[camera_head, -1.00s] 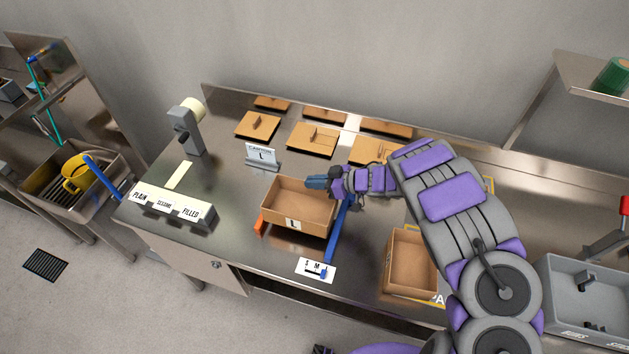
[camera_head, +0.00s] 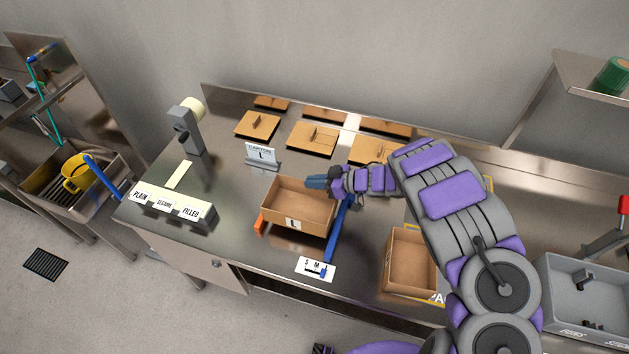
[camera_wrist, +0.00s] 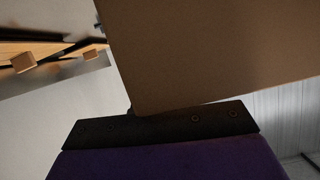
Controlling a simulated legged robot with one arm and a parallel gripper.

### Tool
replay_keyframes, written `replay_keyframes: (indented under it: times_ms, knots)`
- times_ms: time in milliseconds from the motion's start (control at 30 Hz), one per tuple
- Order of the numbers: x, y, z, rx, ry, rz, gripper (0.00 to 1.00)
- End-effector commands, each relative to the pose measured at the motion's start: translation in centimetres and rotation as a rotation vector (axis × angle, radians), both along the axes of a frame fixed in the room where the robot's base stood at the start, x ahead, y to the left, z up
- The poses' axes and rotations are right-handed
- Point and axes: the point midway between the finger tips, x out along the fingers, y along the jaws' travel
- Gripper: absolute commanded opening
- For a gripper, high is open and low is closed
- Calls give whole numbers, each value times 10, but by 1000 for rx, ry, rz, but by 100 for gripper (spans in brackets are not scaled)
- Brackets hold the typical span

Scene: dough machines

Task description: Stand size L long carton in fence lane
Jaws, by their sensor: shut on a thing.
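The size L carton (camera_head: 296,223) is an open brown box with a white "L" label on its front wall. In the head view it is between an orange fence piece (camera_head: 259,224) on its left and a blue fence bar (camera_head: 338,232) on its right. My gripper (camera_head: 318,182) is at its back right corner, shut on the carton wall. In the wrist view the brown carton wall (camera_wrist: 215,50) fills the upper right above the dark gripper edge (camera_wrist: 160,127). The carton's underside is hidden, so I cannot tell whether it touches the table.
A small "CARTON L" sign (camera_head: 262,157) stands behind the carton. An S M L scale card (camera_head: 316,269) lies in front. Another open carton (camera_head: 408,262) is to the right.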

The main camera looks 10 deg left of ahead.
Motion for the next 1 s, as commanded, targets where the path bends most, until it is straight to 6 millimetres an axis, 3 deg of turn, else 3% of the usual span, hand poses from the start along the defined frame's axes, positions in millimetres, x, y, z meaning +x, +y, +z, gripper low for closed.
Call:
replay_keyframes:
  times_ms: [1000]
  knots:
    - [0, 0, -19, 0, 1, 0, 0]
